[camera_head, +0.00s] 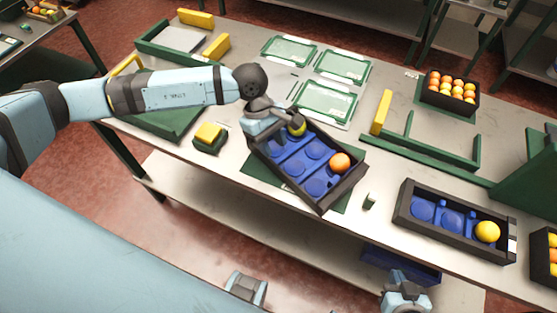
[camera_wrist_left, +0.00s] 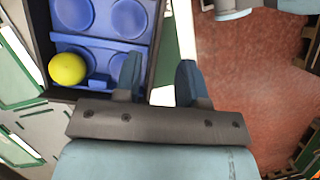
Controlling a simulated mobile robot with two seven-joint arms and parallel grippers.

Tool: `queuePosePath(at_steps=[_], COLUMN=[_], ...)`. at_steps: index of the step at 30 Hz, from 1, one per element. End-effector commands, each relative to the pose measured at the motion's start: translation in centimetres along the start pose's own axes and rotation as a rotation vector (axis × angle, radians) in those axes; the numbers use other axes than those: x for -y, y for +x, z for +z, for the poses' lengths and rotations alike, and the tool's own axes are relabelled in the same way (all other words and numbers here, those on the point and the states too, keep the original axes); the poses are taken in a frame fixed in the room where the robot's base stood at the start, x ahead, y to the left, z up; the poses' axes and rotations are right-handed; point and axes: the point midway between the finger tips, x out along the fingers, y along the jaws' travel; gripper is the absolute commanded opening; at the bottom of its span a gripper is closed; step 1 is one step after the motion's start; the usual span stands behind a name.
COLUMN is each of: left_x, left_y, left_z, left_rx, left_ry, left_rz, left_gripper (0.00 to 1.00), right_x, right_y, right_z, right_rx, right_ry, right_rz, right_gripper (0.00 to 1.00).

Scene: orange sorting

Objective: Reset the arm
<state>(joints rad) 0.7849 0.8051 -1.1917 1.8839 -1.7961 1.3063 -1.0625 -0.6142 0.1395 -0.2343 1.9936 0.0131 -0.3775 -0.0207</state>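My left arm reaches in from the left in the head view, and its gripper (camera_head: 263,124) is at the upper left end of a black tray (camera_head: 322,207) with blue round cups. In the left wrist view its two fingers (camera_wrist_left: 160,82) are apart with nothing held between them. One finger is over the tray's side and the other is outside the tray. A yellow fruit (camera_head: 297,129) lies in the tray, left of the fingers in the wrist view (camera_wrist_left: 67,68). An orange (camera_head: 340,163) lies at the tray's other end. My right gripper (camera_head: 405,290) is low in the head view; its fingertips are unclear.
A second black tray (camera_head: 410,206) with a yellow fruit (camera_head: 487,232) stands to the right. A crate of oranges (camera_head: 428,95) stands at the back right. Green frames (camera_head: 440,153), yellow blocks (camera_head: 381,112) and a small yellow-and-green block (camera_head: 208,134) are on the table.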

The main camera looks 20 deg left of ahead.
Motion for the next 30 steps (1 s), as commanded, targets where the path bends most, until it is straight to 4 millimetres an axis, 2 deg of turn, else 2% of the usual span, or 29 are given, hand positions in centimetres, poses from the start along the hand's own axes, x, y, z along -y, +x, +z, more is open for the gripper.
queuePosePath(at_steps=[3, 9, 16, 19, 22, 25, 27, 30], left_x=[0.0, 0.0, 0.0, 0.0, 0.2, 0.2, 0.1, -0.6], left_y=[-2.1, -4.0, -4.2, -3.8, -2.6, -1.8, -2.0, -3.4], left_z=[-0.1, 0.0, 0.0, 1.2, 4.8, 10.3, 14.2, 18.1], left_rx=[-0.002, -0.001, 0.001, 0.052, 0.215, 0.492, 0.72, 1.036], left_ry=[0.001, 0.0, 0.0, -0.017, -0.088, -0.24, -0.393, -0.649], left_rz=[0.002, 0.0, 0.0, 0.003, 0.01, 0.009, -0.004, -0.044], left_gripper=[0.37, 0.37, 0.37, 0.37, 0.37, 0.37, 0.37, 0.37], right_x=[0.0, 0.0, 0.0, 0.0, 0.0, 0.1, 0.1, 0.0], right_y=[0.2, 0.3, 0.3, 0.2, -0.1, -0.6, -1.0, -1.4], right_z=[0.3, 0.4, 0.4, 0.2, -0.2, -0.9, -1.4, -2.1], right_rx=[0.0, 0.0, 0.0, 0.0, 0.0, 0.0, 0.0, -0.001], right_ry=[0.0, 0.0, 0.0, 0.0, 0.0, 0.0, 0.0, 0.0], right_rz=[0.0, 0.0, 0.0, 0.0, 0.0, 0.0, 0.0, 0.001], right_gripper=[0.0, 0.0, 0.0, 0.0, 0.0, 0.0, 0.0, 0.0])
